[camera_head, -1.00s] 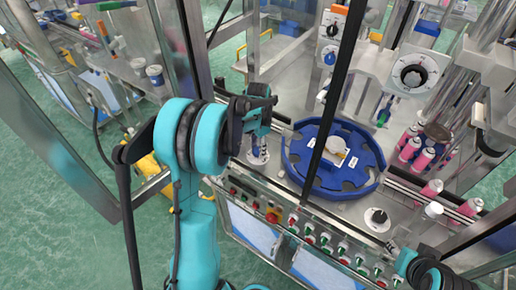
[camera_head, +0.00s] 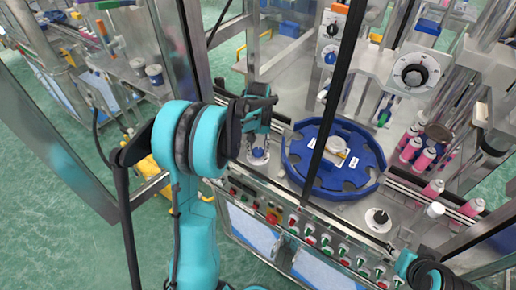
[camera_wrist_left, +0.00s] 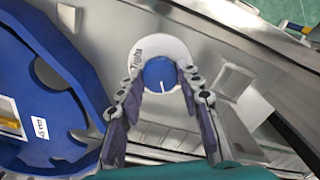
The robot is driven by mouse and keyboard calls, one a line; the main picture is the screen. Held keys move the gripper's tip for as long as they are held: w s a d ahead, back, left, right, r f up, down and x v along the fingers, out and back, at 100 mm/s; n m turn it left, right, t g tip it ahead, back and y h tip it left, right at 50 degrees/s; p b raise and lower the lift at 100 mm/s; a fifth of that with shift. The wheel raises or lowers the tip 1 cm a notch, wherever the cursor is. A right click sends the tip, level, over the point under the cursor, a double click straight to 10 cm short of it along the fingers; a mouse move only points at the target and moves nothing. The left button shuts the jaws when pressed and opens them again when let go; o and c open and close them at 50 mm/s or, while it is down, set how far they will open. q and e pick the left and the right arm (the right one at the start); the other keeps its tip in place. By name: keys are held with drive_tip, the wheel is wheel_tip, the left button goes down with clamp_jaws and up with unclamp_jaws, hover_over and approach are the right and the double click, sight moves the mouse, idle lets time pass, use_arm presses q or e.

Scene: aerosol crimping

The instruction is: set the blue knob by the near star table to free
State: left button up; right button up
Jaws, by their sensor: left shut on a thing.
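The blue knob (camera_wrist_left: 160,74) sits on a round white plate (camera_wrist_left: 178,46) with black lettering that I cannot read surely. A white pointer line on the knob points towards the bottom of the left wrist view. In the head view the knob (camera_head: 258,153) shows small, left of the star table. My left gripper (camera_head: 258,134) is above it, and in the left wrist view its fingers (camera_wrist_left: 161,88) are shut on the knob's two sides. The blue star table (camera_head: 300,170) is beside it on the right. Only part of my right arm shows at the lower right.
A dark upright post (camera_head: 330,110) stands before the star table. A button panel (camera_head: 290,220) runs along the machine's front edge. Pink cans (camera_head: 424,158) stand at the right. Another knob on a white plate (camera_head: 378,219) is right of the star table.

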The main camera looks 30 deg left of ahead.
sight(258, 151)
use_arm(q)
drive_tip(key=shift+n, duration=1.2)
drive_tip(key=o, duration=1.2)
drive_tip(key=shift+c, duration=0.2)
wheel_tip(258, 151, up, 12)
